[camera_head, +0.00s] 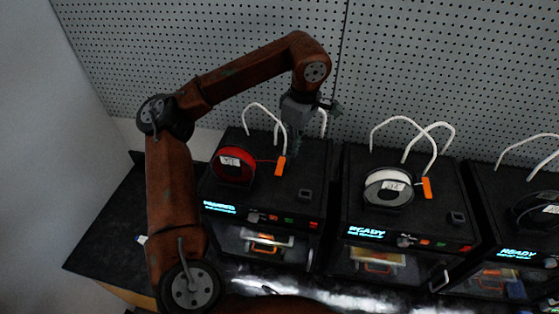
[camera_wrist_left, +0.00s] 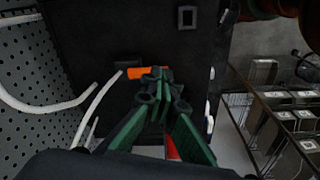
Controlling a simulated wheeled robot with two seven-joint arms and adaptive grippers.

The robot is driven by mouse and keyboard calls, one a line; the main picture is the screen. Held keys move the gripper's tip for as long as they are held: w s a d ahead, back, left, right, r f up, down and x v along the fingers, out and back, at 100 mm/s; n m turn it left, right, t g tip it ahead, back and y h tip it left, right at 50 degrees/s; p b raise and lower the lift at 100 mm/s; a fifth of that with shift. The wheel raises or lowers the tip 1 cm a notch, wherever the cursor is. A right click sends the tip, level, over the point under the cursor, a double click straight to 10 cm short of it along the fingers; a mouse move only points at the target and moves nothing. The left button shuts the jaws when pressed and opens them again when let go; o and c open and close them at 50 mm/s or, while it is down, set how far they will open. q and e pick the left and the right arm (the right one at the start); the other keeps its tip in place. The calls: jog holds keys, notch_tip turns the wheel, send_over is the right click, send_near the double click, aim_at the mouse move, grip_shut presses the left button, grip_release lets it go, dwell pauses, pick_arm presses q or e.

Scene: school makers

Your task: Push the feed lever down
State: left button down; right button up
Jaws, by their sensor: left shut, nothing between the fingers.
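The orange feed lever (camera_head: 281,166) stands on top of the leftmost black printer (camera_head: 252,190), beside a red filament spool (camera_head: 234,165). In the wrist view the lever (camera_wrist_left: 137,73) shows partly behind my fingertips. My left gripper (camera_head: 292,154) is shut and empty, pointing down from above. In the wrist view its green fingers (camera_wrist_left: 158,74) meet right at the lever; I cannot tell whether they touch it. The lower end of the lever is hard to make out. My right gripper is not in view.
Two more black printers stand to the right, one with a white spool (camera_head: 388,187) and its own orange lever (camera_head: 427,188). White tubes (camera_head: 262,112) arch up behind the printers. A pegboard wall (camera_head: 430,60) rises at the back.

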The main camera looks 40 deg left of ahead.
pick_arm(q)
jog(key=shift+d+r, duration=0.15)
jog(key=shift+r, duration=1.25)
jog(key=shift+d+r, duration=0.1)
jog(key=shift+r, duration=1.3)
jog(key=shift+d+f, duration=0.1)
